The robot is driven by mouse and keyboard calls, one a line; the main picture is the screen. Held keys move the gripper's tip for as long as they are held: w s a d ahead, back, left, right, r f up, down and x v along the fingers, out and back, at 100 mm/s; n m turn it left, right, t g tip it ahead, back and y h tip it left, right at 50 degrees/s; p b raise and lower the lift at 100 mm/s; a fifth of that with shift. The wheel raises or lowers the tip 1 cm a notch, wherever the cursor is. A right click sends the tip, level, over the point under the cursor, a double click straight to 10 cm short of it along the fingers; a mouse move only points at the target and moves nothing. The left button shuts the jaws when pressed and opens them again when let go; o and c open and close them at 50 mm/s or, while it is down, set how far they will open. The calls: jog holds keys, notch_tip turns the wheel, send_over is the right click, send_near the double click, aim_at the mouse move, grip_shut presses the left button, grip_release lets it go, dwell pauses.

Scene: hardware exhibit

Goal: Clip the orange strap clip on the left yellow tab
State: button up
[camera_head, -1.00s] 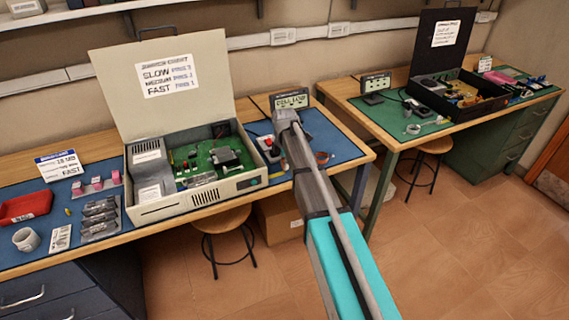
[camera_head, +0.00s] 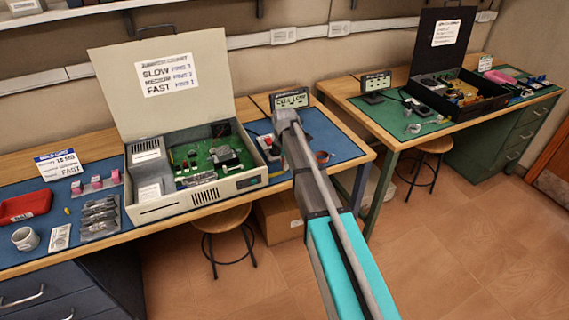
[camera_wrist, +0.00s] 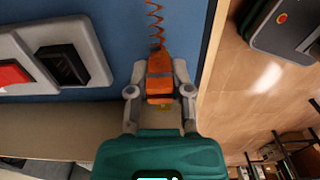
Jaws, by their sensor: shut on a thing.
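The orange strap clip (camera_wrist: 159,78) is in the middle of the wrist view, with a coiled orange cord (camera_wrist: 155,22) running up from it. My gripper (camera_wrist: 160,92) is shut on the clip, one grey finger on each side. A small yellow bit (camera_wrist: 163,106) shows just below the clip's lower end; I cannot tell whether it is the left yellow tab or whether the clip touches it. In the head view my arm hides the gripper and the clip.
A grey unit (camera_wrist: 93,45) with red and black switches lies left of the clip on the blue mat (camera_wrist: 130,20). In the head view, an open computer case (camera_head: 213,188) stands left of my arm and a small display (camera_head: 290,99) behind it. A stool (camera_head: 222,218) stands below.

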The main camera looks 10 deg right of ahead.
jog(key=shift+f+b, duration=0.95)
dwell(0.8)
jog(key=o, duration=0.8)
jog(key=shift+o, duration=0.2)
jog(key=o, duration=0.3)
jog(key=shift+r+p, duration=0.75)
dwell(1.1)
jog(key=shift+r+p, duration=2.9)
jog(key=shift+s, duration=0.1)
